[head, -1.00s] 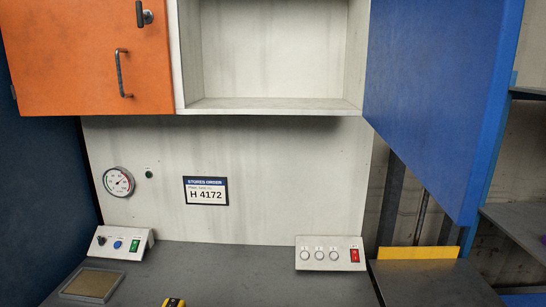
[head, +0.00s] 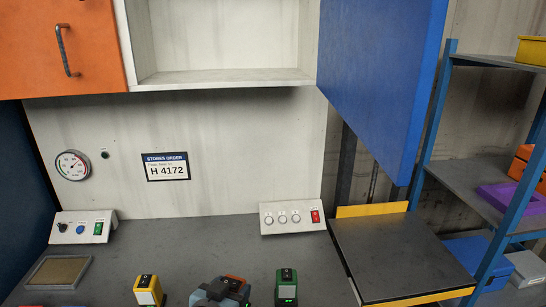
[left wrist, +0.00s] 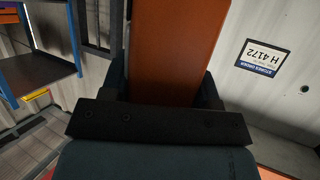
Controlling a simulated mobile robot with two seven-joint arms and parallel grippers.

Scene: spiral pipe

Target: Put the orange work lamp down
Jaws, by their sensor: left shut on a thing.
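My left gripper (head: 222,292) is at the bottom edge of the head view, over the grey worktop (head: 200,255). It is shut on the orange work lamp (head: 235,281), of which only a small orange and dark part shows there. In the left wrist view the lamp's broad orange body (left wrist: 175,50) sits between the dark fingers of the gripper (left wrist: 165,88). I cannot tell whether the lamp touches the worktop. My right gripper is not in view.
A yellow lamp-like unit (head: 148,290) stands left of the gripper and a green one (head: 286,287) right of it. Switch boxes (head: 84,228) and (head: 292,217) stand along the back. An open blue cabinet door (head: 380,80) hangs above. The worktop's middle is clear.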

